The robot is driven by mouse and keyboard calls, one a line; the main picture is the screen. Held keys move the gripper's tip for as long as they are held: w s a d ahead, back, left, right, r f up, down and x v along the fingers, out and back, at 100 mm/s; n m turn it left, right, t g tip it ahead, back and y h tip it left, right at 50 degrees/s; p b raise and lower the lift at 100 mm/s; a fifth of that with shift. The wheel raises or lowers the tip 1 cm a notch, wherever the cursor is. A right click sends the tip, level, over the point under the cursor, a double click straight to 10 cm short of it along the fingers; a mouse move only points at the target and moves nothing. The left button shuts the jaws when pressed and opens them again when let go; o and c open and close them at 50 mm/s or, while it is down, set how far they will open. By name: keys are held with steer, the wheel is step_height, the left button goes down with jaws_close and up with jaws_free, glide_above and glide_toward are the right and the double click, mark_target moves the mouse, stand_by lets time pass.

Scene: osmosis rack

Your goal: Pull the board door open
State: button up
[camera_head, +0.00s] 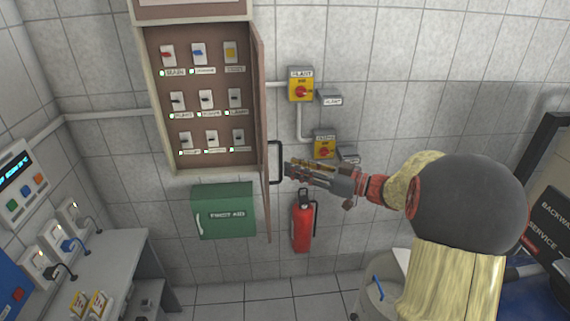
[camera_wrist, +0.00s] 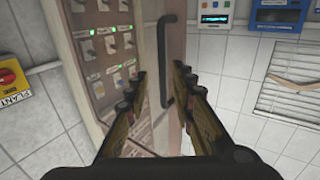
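The board door (camera_head: 258,100) stands swung out from the brown switch board (camera_head: 150,90), seen nearly edge-on in the head view. Its dark bar handle (camera_head: 281,162) is upright on the door's outer face, near the lower free edge. My gripper (camera_head: 288,168) is just right of the handle, with its fingers pointing at it. In the wrist view the open fingers (camera_wrist: 160,75) lie either side of the handle (camera_wrist: 162,50), with gaps on both sides. The door panel (camera_wrist: 176,42) is behind the handle. I cannot tell whether the fingertips reach past the bar.
Yellow plant switches (camera_head: 300,85) are on the wall right of the door. A red fire extinguisher (camera_head: 302,225) hangs below my gripper. A green first-aid box (camera_head: 224,211) is under the board. A grey bench (camera_head: 120,260) stands at left; the tiled floor ahead is clear.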

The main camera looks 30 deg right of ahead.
steer(key=v, duration=0.7)
stand_by(0.4)
